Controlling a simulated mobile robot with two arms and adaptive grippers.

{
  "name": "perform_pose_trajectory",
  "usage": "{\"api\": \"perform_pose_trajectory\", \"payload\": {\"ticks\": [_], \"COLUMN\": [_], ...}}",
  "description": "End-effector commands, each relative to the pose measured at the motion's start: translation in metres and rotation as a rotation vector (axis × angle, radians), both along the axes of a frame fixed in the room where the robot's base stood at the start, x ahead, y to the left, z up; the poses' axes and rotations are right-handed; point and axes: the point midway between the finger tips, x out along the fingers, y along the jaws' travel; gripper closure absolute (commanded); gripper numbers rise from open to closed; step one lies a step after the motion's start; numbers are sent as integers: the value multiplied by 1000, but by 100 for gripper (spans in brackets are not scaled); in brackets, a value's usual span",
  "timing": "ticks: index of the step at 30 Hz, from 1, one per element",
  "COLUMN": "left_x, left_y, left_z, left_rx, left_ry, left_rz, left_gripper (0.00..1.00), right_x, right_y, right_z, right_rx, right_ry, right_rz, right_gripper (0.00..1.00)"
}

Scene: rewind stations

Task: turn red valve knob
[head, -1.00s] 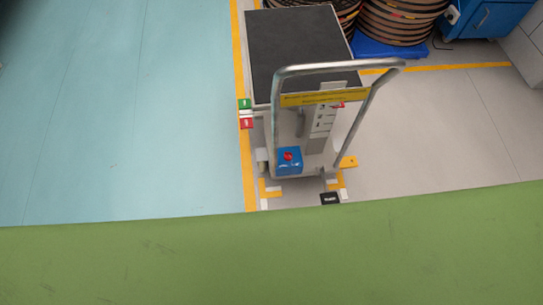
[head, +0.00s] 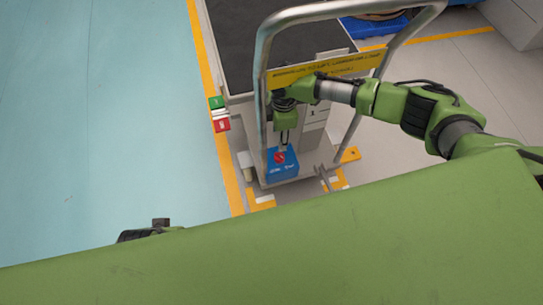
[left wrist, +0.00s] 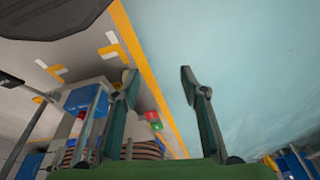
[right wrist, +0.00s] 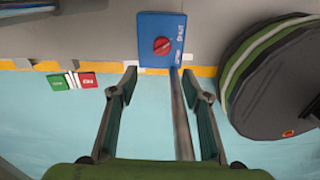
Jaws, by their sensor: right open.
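The red valve knob (head: 280,157) sits on a blue box (head: 289,172) low on the near end of a grey cart. In the right wrist view the round red knob (right wrist: 162,45) faces me on its blue box (right wrist: 155,22), ahead of the fingertips. My right gripper (head: 283,148) is close to the box, behind the cart's handle frame. Its fingers (right wrist: 163,82) are apart and empty, not touching the knob in that view. My left gripper (left wrist: 158,80) is open and empty. The blue box (left wrist: 88,98) shows beyond its left finger.
The cart's steel handle (head: 262,80) arches around my right forearm, and a metal bar (right wrist: 182,120) shows between the right fingers. The blue floor (head: 100,130) at left is clear.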

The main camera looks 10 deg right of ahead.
Motion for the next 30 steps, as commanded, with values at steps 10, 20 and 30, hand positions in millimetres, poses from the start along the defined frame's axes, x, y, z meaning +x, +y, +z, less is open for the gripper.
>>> {"api": "perform_pose_trajectory", "payload": {"ticks": [10,20,30], "left_x": [-2,-14,18], "left_y": [1,4,-6], "left_z": [30,67,64], "left_rx": [-1,-1,-28], "left_ry": [-20,-43,-173], "left_rz": [2,6,-4], "left_gripper": [60,60,60], "right_x": [-4,-5,-4], "right_y": [-5,-5,-6], "right_z": [-21,-83,-127], "right_rx": [-25,-25,-24], "right_ry": [21,21,19], "right_rz": [39,37,36], "right_gripper": [56,56,56]}}
